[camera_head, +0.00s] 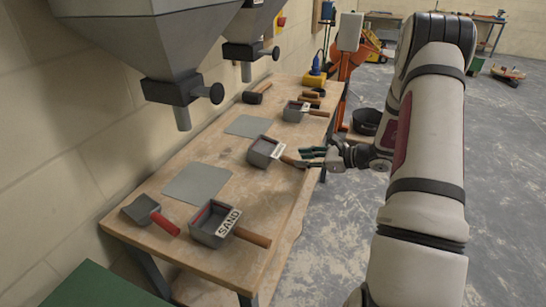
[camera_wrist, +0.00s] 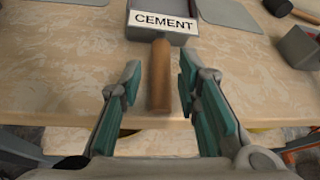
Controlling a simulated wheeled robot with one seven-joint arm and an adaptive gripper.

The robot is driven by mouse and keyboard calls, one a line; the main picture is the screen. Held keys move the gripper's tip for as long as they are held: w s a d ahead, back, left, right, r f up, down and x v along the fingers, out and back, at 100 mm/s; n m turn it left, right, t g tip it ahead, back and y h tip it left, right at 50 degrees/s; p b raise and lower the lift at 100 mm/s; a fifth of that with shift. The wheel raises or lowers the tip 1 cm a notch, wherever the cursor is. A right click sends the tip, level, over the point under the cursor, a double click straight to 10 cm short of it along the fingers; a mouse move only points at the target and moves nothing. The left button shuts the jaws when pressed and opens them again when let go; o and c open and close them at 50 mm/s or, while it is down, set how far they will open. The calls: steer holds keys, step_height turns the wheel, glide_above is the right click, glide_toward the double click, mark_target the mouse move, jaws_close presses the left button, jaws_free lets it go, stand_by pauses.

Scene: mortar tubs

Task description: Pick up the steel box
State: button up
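Several grey steel boxes with handles stand on the wooden workbench; I cannot tell from the name alone which one is meant. The box labelled CEMENT (camera_head: 262,153) is mid-bench, and its front shows in the wrist view (camera_wrist: 160,28). Its wooden handle (camera_wrist: 160,76) points toward my gripper (camera_wrist: 159,80). My gripper is open at the bench edge, also in the head view (camera_head: 311,158), with one finger each side of the handle and gaps visible. A box labelled SAND (camera_head: 208,224) is nearer, and another box (camera_head: 293,111) is farther back.
The workbench (camera_head: 160,257) carries two grey sheets (camera_head: 197,183), a red-handled trowel (camera_head: 147,213) and a mallet (camera_head: 256,94). Grey hoppers (camera_head: 150,45) hang over its left side. A black bucket (camera_head: 366,121) is on the right. Open floor lies right of the bench.

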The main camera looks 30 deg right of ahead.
mark_target(291, 159)
steer(key=shift+f+x, duration=0.2)
steer(key=shift+x, duration=2.85)
steer(key=shift+d+r, duration=0.1)
steer(key=shift+d, duration=0.05)
jaws_close()
